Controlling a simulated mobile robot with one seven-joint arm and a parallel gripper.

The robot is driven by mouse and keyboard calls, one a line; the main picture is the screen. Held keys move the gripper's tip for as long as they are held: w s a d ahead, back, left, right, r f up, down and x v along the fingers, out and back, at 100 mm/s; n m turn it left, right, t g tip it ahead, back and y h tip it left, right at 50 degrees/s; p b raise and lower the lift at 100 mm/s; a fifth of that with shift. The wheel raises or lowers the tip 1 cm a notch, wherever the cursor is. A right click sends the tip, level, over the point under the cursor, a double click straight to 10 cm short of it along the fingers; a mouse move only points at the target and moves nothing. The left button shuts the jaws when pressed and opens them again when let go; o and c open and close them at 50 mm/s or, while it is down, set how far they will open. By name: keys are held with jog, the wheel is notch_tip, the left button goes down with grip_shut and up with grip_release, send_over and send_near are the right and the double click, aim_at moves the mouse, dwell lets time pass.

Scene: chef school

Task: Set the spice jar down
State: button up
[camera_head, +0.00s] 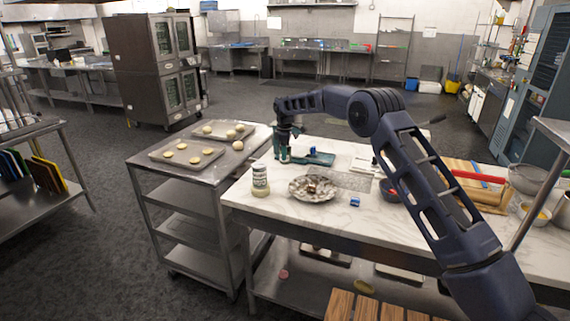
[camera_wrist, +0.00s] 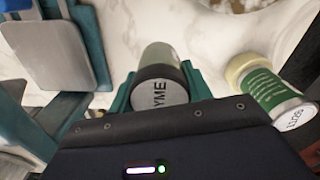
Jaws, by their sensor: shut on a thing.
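My gripper (camera_head: 284,156) is over the left back part of the marble counter (camera_head: 282,208). In the wrist view my gripper (camera_wrist: 158,82) has its teal fingers on both sides of a spice jar (camera_wrist: 164,94) whose grey lid reads "YME". The jar looks upright between the fingers. The arm hides it in the head view, and I cannot tell whether its base touches the counter. A second spice jar (camera_head: 260,180) stands at the counter's left edge; in the wrist view this jar (camera_wrist: 268,88), with a green label, is to the right, apart from the fingers.
A teal and grey device (camera_head: 316,158) lies close beside my gripper. A silver plate (camera_head: 302,195) and a small blue item (camera_head: 355,202) lie nearer the front. A metal cart (camera_head: 208,178) with dough trays adjoins the counter's left side. Bare marble shows around the plate.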

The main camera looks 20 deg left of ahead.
aim_at(285, 163)
jog(key=shift+f, duration=2.85)
jog(key=shift+f, duration=0.1)
jog(key=o, duration=1)
jog(key=shift+o, duration=0.2)
notch_tip(285, 163, up, 12)
jog(key=shift+r, duration=0.15)
